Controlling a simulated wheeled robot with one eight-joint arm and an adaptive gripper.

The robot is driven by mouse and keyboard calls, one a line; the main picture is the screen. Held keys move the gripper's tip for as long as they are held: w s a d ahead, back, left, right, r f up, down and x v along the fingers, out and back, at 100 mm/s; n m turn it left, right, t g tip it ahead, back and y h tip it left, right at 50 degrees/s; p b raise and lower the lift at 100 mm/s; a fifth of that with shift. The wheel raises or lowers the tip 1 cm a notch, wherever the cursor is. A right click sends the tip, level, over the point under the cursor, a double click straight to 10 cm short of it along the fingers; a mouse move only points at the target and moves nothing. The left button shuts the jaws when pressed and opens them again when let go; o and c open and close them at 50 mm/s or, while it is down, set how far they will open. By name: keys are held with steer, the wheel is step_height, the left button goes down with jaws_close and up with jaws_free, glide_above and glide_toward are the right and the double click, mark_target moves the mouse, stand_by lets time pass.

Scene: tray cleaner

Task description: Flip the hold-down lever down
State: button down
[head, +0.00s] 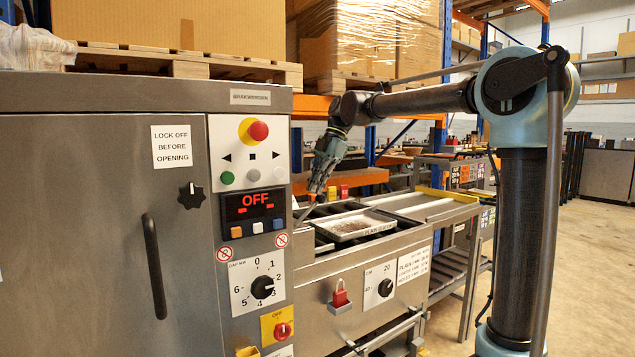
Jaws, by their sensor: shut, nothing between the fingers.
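My gripper (314,191) points down over the infeed end of the tray cleaner (345,265), just right of the tall steel cabinet. Its fingers are shut and I see nothing held between them. A thin slanting grey bar (303,213) shows just below the fingertips, close to the cabinet edge. I cannot tell whether this is the hold-down lever or whether the fingers touch it. No lever is clearly visible; the cabinet hides part of that area. A metal tray (379,219) with dark crumbs lies on the bed to the right of the gripper.
The cabinet (110,200) with its control panel (252,150) stands close on the left.

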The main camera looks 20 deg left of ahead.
steer(key=w+d+f, duration=0.2)
steer(key=shift+w+d+f, duration=0.1)
steer(key=shift+w+f, duration=0.1)
steer(key=shift+f, duration=0.1)
steer(key=shift+w+d+f, duration=0.2)
steer(key=shift+w+f, duration=0.05)
steer(key=shift+f, duration=0.2)
steer(key=shift+w+d+f, duration=0.2)
steer(key=shift+w+f, duration=0.05)
steer(key=shift+f, duration=0.2)
